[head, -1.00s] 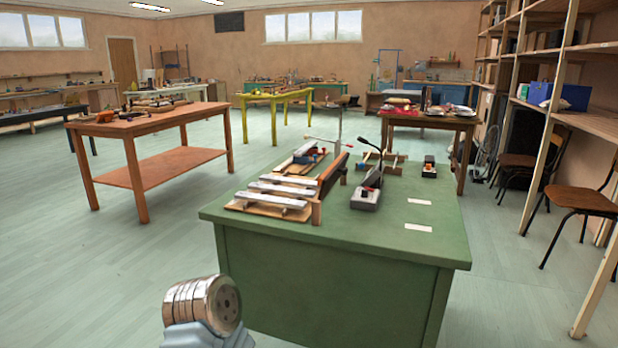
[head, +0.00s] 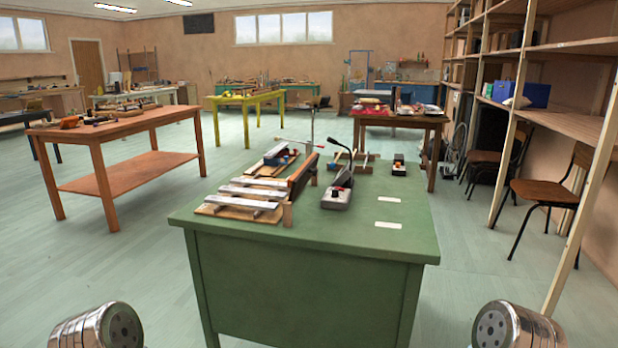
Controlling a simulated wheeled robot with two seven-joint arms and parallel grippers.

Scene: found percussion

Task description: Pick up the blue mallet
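The green desk (head: 300,238) stands in front of me with percussion pieces on its top. I cannot make out a blue mallet for certain. A small blue patch (head: 283,153) shows among the parts at the back left of the desk, too small to identify. Only rounded metal parts of my two arms show at the bottom left and bottom right. Neither of my grippers is in view.
White bars on a wooden frame (head: 245,195) lie at the desk's left. A grey box (head: 336,198) sits near the middle. The desk's front right is mostly bare. An orange table (head: 120,128) stands left, chairs (head: 545,192) and shelves right. Floor is open between the tables.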

